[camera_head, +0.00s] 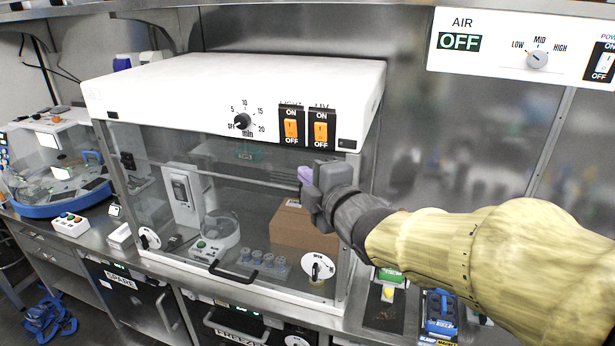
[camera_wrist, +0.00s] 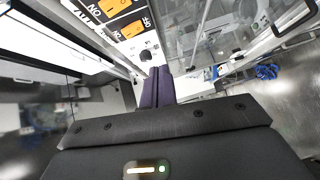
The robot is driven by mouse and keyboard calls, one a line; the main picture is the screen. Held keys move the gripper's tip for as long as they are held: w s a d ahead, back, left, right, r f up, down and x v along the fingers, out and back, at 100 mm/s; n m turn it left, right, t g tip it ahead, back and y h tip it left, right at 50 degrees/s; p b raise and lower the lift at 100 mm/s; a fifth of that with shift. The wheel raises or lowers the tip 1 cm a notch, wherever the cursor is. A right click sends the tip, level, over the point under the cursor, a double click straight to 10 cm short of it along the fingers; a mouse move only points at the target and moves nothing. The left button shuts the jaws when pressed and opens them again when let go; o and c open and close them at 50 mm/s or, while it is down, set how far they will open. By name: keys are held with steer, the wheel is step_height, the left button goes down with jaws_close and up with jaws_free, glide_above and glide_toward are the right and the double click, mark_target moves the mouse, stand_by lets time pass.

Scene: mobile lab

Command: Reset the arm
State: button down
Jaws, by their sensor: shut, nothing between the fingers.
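My arm reaches in from the right in the head view. My gripper (camera_head: 304,175) is in front of the glass front of a white-topped cabinet, below its orange switches. Its purple fingers are together and empty. In the wrist view my gripper (camera_wrist: 157,72) points toward the cabinet's switch panel, with the fingers closed side by side. I cannot tell the exact gap between the fingertips and the glass.
The white cabinet (camera_head: 230,85) has a timer knob (camera_head: 242,121) and two orange switches (camera_head: 291,128). Behind its glass are a brown box (camera_head: 300,228) and small devices. A blue-rimmed machine (camera_head: 50,207) stands left. An air panel (camera_head: 520,48) hangs upper right. Blue items (camera_head: 45,318) lie on the floor.

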steer(key=s+d+f+m+g+h, duration=0.1)
steer(key=d+f+m+g+h, duration=0.25)
steer(key=f+m, duration=0.35)
steer(key=s+d+f+m+g+h, duration=0.25)
steer(key=d+f+m, duration=0.25)
steer(key=f, duration=0.4)
steer(key=s+d+f+m+g+h, duration=0.1)
steer(key=s+d+f+m+g, duration=0.3)
steer(key=s+f+m, duration=0.6)
steer(key=s+f+g, duration=0.1)
steer(key=s+g, duration=0.1)
steer(key=shift+d+g, duration=0.2)
steer(key=shift+g, duration=0.2)
steer(key=shift+r, duration=0.1)
